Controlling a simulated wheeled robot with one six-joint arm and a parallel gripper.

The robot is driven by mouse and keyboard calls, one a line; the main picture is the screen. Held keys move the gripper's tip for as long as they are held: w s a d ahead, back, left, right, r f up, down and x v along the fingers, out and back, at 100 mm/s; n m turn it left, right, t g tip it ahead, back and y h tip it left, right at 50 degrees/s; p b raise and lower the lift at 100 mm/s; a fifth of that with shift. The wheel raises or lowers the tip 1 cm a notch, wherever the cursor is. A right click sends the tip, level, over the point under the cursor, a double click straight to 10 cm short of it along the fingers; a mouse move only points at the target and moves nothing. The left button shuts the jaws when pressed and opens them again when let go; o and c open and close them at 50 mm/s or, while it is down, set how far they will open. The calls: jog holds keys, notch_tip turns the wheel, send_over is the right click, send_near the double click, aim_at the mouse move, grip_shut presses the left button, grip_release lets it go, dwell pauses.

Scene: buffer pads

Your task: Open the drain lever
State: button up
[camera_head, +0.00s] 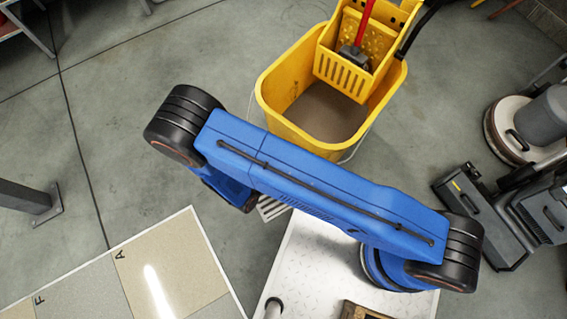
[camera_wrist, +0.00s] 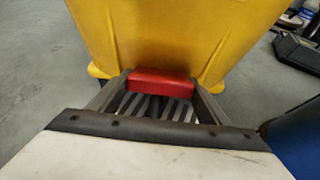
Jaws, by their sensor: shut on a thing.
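The drain lever is a red block-like handle (camera_wrist: 160,82) low on the front of the yellow mop bucket in the wrist view. My gripper (camera_wrist: 152,84) has its two grey fingers on either side of the red lever, shut on it. The yellow bucket (camera_head: 268,92) stands on the floor in the head view, with brownish water inside. It also fills the top of the wrist view (camera_wrist: 180,35). In the head view my blue arm hides the bucket's lower front, the lever and my gripper.
A slotted floor grate (camera_wrist: 175,110) lies below the lever, and part of it shows in the head view (camera_head: 270,208). A yellow wringer (camera_head: 345,75) with a red mop handle sits on the bucket. Floor machines (camera_head: 535,120) stand at the right. A lettered floor panel (camera_head: 150,270) lies at the lower left.

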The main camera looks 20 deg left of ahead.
jog(key=shift+w+d+r+g+y, duration=0.1)
jog(key=shift+r+g+y, duration=0.15)
jog(key=shift+g, duration=0.4)
jog(key=shift+w+r+g+y, duration=0.15)
jog(key=shift+r+g, duration=0.1)
jog(key=shift+g, duration=0.4)
jog(key=o, duration=1.1)
jog(key=shift+c, duration=0.2)
jog(key=shift+r, duration=0.1)
jog(key=v, duration=1.7)
jog(key=shift+s+r, duration=0.1)
